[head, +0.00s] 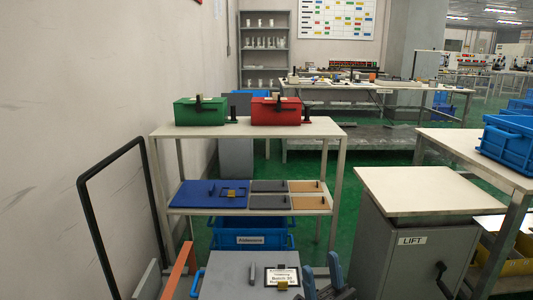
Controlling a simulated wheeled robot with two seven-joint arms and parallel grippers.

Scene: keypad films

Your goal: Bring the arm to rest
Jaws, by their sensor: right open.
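My right gripper (322,276) shows at the bottom edge, right of centre. Its two blue-grey fingers stand apart with nothing seen between them. It is close to the right side of a grey top (226,272). I cannot tell whether it touches that top. A black-framed label card (283,272) with a small yellow piece lies on the grey top, just left of the gripper. A dark grey peg (252,272) stands left of the card. The rest of my right arm is cut off by the frame. My left gripper does not show.
A shelf table (330,131) carries a green box (200,112) and a red box (275,112); blue, grey and tan plates lie below. A blue crate (252,241) stands under it. The grey lift cabinet (412,255) is at right. A black frame (85,215) rises at left.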

